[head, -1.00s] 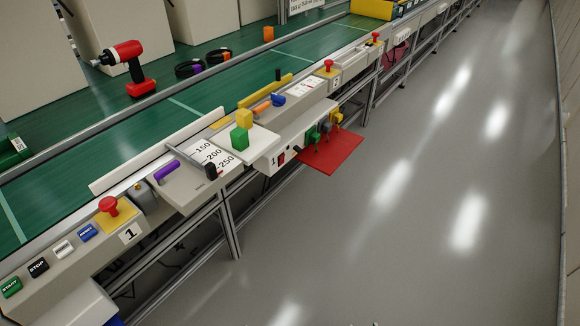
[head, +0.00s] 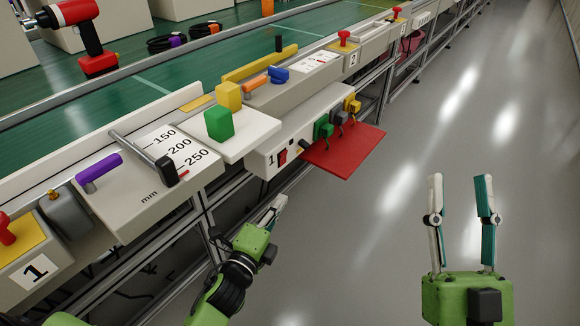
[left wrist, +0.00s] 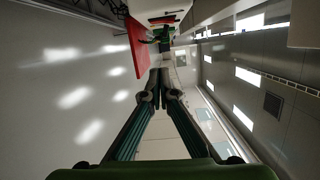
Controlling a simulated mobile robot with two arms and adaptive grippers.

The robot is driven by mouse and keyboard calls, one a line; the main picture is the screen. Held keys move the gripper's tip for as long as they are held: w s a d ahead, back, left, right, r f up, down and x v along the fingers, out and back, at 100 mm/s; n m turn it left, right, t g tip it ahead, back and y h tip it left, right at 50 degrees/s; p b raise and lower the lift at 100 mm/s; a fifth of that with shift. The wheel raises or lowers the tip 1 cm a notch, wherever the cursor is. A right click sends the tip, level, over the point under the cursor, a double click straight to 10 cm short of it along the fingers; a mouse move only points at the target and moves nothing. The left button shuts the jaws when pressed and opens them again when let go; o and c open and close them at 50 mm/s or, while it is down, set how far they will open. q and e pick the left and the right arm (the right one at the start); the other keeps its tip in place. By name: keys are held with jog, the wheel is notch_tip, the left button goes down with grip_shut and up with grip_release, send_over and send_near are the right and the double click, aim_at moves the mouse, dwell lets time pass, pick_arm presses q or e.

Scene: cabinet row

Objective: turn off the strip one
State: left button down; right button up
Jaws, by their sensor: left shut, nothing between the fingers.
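Power strip one (head: 300,130) is a pale box at the bench's front edge, marked "1". It carries a red rocker switch (head: 283,157) next to the number, and green, grey and yellow plugs (head: 338,122) along its front. I cannot tell the switch's position. My left gripper (head: 279,201) is shut and empty, below and in front of the switch, apart from it. In the left wrist view its fingertips (left wrist: 160,74) meet, with the strip's end and plugs beyond, at the top. My right gripper (head: 460,178) is open and empty over the floor, to the right of the strip.
A red panel (head: 345,152) juts out below the plugs. Left of the strip are a white board with a green block (head: 218,123) and a yellow block (head: 229,95), and a slider scale (head: 160,160). The grey aisle floor (head: 400,230) is clear.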

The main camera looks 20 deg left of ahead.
pick_arm(q)
jog(key=shift+w+r+m, duration=0.3)
jog(key=shift+w+r, duration=0.1)
jog(key=shift+r, duration=0.3)
pick_arm(e)
jog(key=shift+s+d+r+t, duration=0.1)
jog(key=shift+s+r+t, duration=0.15)
jog(key=shift+r, duration=0.2)
jog(key=shift+s+d+r+t, duration=0.1)
jog(key=shift+s+r+t, duration=0.1)
jog(key=shift+r, duration=0.25)
